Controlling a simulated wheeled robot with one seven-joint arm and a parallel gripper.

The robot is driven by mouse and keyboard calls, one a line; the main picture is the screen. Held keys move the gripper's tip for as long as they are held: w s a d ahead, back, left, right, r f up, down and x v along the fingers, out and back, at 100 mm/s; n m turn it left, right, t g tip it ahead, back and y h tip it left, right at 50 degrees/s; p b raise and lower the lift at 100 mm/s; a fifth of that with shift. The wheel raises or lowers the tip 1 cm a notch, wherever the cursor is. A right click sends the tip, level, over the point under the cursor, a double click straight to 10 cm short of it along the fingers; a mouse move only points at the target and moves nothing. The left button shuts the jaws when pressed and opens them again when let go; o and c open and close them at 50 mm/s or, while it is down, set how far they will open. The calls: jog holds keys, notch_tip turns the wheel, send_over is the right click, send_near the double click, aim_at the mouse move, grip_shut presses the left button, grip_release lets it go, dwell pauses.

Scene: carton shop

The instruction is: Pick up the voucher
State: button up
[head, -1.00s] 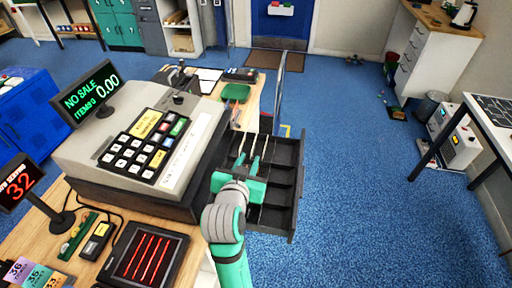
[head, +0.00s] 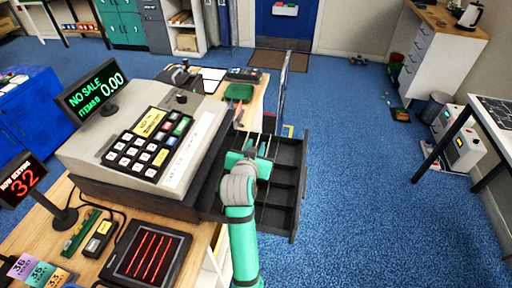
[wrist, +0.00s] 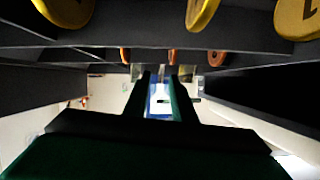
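The open cash drawer (head: 294,180) sticks out from the right side of the cash register (head: 140,135). My gripper (head: 255,143) is over or in the drawer's left compartments, with its fingertips mostly hidden behind my wrist in the head view. In the wrist view, the two dark green fingers of my gripper (wrist: 161,85) stand apart with a gap between them. A blue and white patch shows in that gap; I cannot tell whether it is the voucher or background. I cannot make out the voucher for certain in either view.
Yellow discs (wrist: 202,12) and dark drawer walls (wrist: 250,98) are close around my gripper in the wrist view. A green pad (head: 238,92) and a card terminal (head: 244,74) lie on the counter behind. Blue floor (head: 350,150) right of the drawer is clear.

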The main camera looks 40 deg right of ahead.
jog(key=shift+w+d, duration=0.1)
grip_shut()
jog(key=shift+r, duration=0.1)
dwell(0.3)
